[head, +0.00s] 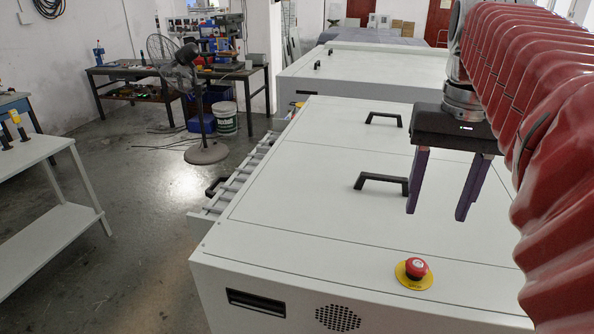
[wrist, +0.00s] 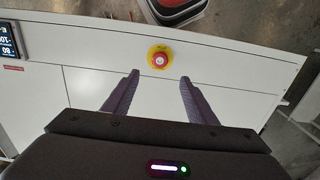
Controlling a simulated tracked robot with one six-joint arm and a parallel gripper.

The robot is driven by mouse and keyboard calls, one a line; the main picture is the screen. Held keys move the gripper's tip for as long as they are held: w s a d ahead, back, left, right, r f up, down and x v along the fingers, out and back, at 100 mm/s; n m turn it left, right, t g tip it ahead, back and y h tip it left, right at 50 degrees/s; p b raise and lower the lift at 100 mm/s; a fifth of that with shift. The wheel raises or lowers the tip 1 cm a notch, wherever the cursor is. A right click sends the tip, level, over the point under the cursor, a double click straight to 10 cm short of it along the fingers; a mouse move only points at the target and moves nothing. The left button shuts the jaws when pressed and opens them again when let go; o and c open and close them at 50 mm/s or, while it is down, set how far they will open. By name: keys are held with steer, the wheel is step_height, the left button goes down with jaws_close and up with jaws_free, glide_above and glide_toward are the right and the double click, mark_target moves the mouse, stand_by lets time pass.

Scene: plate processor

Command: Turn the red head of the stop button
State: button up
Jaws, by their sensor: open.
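The stop button's red head (head: 416,267) sits on a yellow disc (head: 414,282) on top of the white machine, near its front edge. In the wrist view the red head (wrist: 159,60) lies beyond the fingertips, roughly centred between them. My gripper (head: 438,214) is open and empty, with two purple fingers pointing down. It is above the machine top, up and behind the button in the head view. In the wrist view my gripper (wrist: 158,75) shows both fingers apart, with white panel between them. Nothing hides the button.
Two black handles (head: 382,183) (head: 384,119) stand up from the white machine top (head: 300,215) near my gripper. A second white machine (head: 375,75) is behind. A display (wrist: 8,40) shows at the left in the wrist view. The panel around the button is clear.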

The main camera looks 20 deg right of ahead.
mark_target(418, 263)
step_height(418, 263, down, 13)
steer(key=shift+r, duration=0.15)
stand_by(0.4)
steer(key=c, duration=1.1)
